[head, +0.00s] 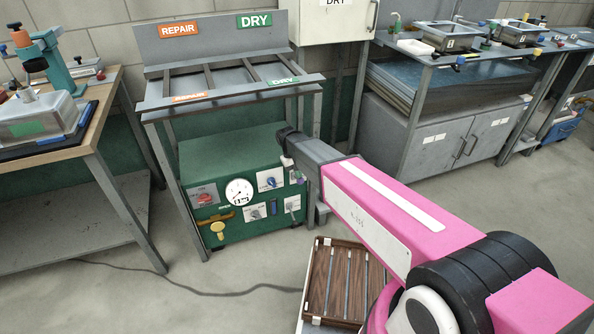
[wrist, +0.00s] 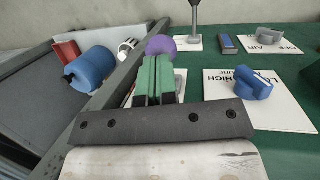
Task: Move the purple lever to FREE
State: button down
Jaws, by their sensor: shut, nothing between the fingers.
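The purple lever's round knob (wrist: 160,45) shows just beyond my fingertips in the wrist view. Its lower part and its label are mostly hidden by the fingers, and no FREE marking is readable. In the head view a small purple spot (head: 299,181) shows at the right edge of the green machine's front panel. My gripper (wrist: 154,65) has its green fingers shut together with nothing between them. The fingertips are at the knob; I cannot tell whether they touch it. In the head view my gripper (head: 287,160) is at the panel's upper right.
The green machine (head: 225,155) stands under a grey rack (head: 215,40) marked REPAIR and DRY. A blue knob (wrist: 253,87) sits on a white LOW/HIGH pressure plate. A blue cylinder (wrist: 90,68) and a grey rack leg (wrist: 120,70) are close on the left.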

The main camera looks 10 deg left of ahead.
aim_at(301, 183)
jog(key=shift+s, duration=0.15)
jog(key=shift+s+d+f+t+y, duration=0.35)
jog(key=shift+s+f+t, duration=0.1)
jog(key=shift+t, duration=0.25)
jog(key=shift+s+d+f+t+y, duration=0.35)
jog(key=shift+s+f+t+y, duration=0.3)
jog(key=shift+t, duration=0.35)
notch_tip(301, 183, down, 5)
jog(key=t+y, duration=0.1)
jog(key=t, duration=0.1)
jog(key=t+y, duration=0.1)
jog(key=t, duration=0.1)
jog(key=shift+s+d+r+m, duration=0.1)
jog(key=shift+s+d+m, duration=0.05)
jog(key=shift+m, duration=0.25)
jog(key=shift+f, duration=0.2)
jog(key=shift+s+r, duration=0.1)
